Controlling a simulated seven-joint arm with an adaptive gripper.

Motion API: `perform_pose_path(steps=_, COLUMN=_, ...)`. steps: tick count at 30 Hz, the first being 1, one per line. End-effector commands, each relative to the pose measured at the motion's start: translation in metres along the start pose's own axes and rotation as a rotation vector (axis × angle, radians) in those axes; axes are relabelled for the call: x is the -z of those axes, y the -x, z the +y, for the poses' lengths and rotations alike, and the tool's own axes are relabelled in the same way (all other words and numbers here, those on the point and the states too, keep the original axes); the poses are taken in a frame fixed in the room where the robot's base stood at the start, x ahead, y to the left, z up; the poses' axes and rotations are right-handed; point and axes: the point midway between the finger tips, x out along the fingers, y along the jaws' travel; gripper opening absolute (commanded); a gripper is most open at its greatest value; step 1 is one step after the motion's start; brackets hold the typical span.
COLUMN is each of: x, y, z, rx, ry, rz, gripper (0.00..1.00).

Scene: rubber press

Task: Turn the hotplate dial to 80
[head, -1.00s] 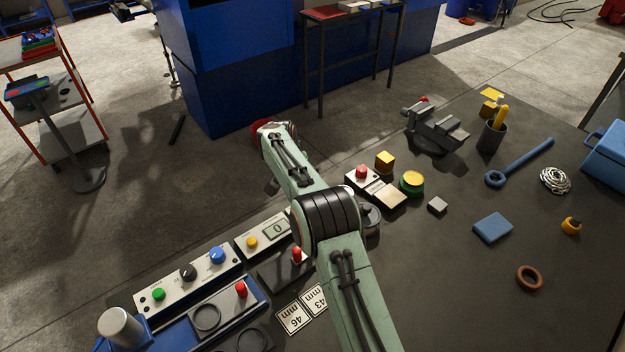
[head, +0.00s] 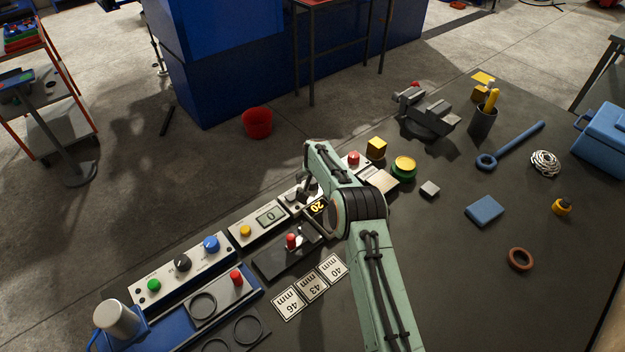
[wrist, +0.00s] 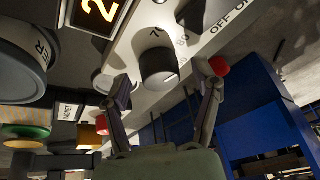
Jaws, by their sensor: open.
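The hotplate dial, a dark round knob (wrist: 158,66), shows in the wrist view on a pale panel with printed marks. My gripper (wrist: 163,84) is open, with one finger on either side of the dial in the picture; I cannot tell whether either touches it. A lit yellow display (wrist: 97,14) at the top left shows a cropped "2". In the head view the display (head: 317,206) reads 20. There my gripper is over the panel, largely hidden by my arm, and I cannot make out the dial.

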Motion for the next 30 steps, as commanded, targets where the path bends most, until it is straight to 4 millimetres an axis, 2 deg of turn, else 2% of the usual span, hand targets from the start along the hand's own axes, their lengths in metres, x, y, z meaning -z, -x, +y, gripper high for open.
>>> perform_pose_path(steps=2, x=0.0, y=0.0002, z=0.0, rx=0.0, ry=0.0, rz=0.0, gripper=0.61)
perform_pose_path(steps=6, x=0.0, y=0.0003, z=0.0, rx=0.0, ry=0.0, rz=0.0, gripper=0.17)
perform_pose_path(steps=8, x=0.0, y=0.0003, z=0.0001, rx=0.0, ry=-0.001, rz=0.0, gripper=0.01)
perform_pose_path(steps=12, x=-0.0001, y=0.0001, z=-0.0001, rx=-0.004, ry=-0.008, rz=0.0, gripper=0.01)
perform_pose_path(steps=18, x=-0.0007, y=-0.0002, z=-0.0003, rx=-0.047, ry=-0.111, rz=0.006, gripper=0.01)
perform_pose_path(steps=23, x=-0.0008, y=-0.0004, z=0.0, rx=-0.046, ry=-0.109, rz=0.006, gripper=0.01)
perform_pose_path(steps=24, x=-0.0008, y=-0.0004, z=0.0, rx=-0.046, ry=-0.109, rz=0.006, gripper=0.41)
perform_pose_path(steps=26, x=-0.0007, y=-0.0003, z=0.0, rx=-0.046, ry=-0.109, rz=0.006, gripper=0.59)
perform_pose_path(steps=27, x=-0.0007, y=-0.0002, z=0.0, rx=-0.046, ry=-0.109, rz=0.006, gripper=0.64)
perform_pose_path(steps=30, x=-0.0005, y=0.0, z=-0.0001, rx=-0.046, ry=-0.109, rz=0.006, gripper=0.64)
